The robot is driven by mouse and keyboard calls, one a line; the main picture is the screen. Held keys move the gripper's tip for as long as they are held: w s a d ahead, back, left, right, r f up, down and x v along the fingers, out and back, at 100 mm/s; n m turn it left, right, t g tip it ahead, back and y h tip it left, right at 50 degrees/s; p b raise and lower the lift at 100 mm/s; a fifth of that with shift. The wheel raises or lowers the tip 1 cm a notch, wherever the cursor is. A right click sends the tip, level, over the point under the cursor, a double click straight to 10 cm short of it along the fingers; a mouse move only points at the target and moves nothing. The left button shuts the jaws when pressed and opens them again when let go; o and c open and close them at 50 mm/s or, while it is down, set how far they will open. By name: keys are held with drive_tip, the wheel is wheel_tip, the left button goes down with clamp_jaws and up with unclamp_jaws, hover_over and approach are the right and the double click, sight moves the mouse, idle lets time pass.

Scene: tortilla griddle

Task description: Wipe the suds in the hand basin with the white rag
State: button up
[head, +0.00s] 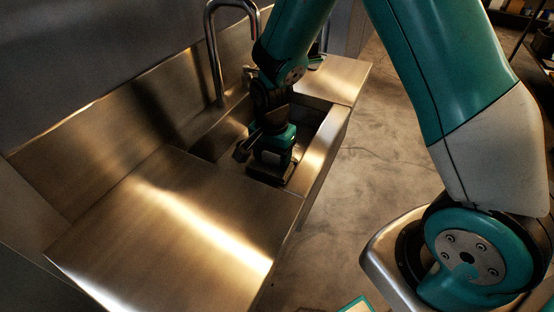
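The hand basin (311,116) is a steel sink sunk into a metal counter, right of centre in the head view. My gripper (268,172) reaches down into the basin, near its front left edge. Its fingers are dark and small, and I cannot tell whether they are open or shut. I cannot make out the white rag. No suds show; much of the basin floor is hidden by my arm or in shadow.
A bent steel faucet (212,50) rises behind the basin, close to my arm. A bare steel drainboard (185,225) lies left of the basin, with a backsplash (95,125) behind. A short counter (338,80) lies beyond the basin. Concrete floor (385,130) is open to the right.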

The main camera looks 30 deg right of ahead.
drive_tip(key=shift+r+p, duration=0.3)
drive_tip(key=shift+p, duration=0.2)
idle(0.4)
drive_tip(key=c, duration=0.7)
drive_tip(key=shift+w, duration=0.1)
drive_tip(key=shift+w+d+p, duration=0.2)
drive_tip(key=shift+w+d, duration=0.5)
drive_tip(key=shift+d, duration=0.35)
drive_tip(key=shift+w+d+p, duration=0.2)
drive_tip(key=shift+w+d, duration=0.5)
drive_tip(key=shift+d, duration=0.3)
drive_tip(key=shift+d, duration=0.1)
drive_tip(key=shift+w+d+r+p, duration=0.1)
drive_tip(key=shift+w+d+p, duration=0.15)
drive_tip(key=shift+w+d, duration=0.55)
drive_tip(key=shift+w+d+p, duration=0.2)
drive_tip(key=shift+w+d, duration=0.4)
drive_tip(key=shift+d, duration=0.35)
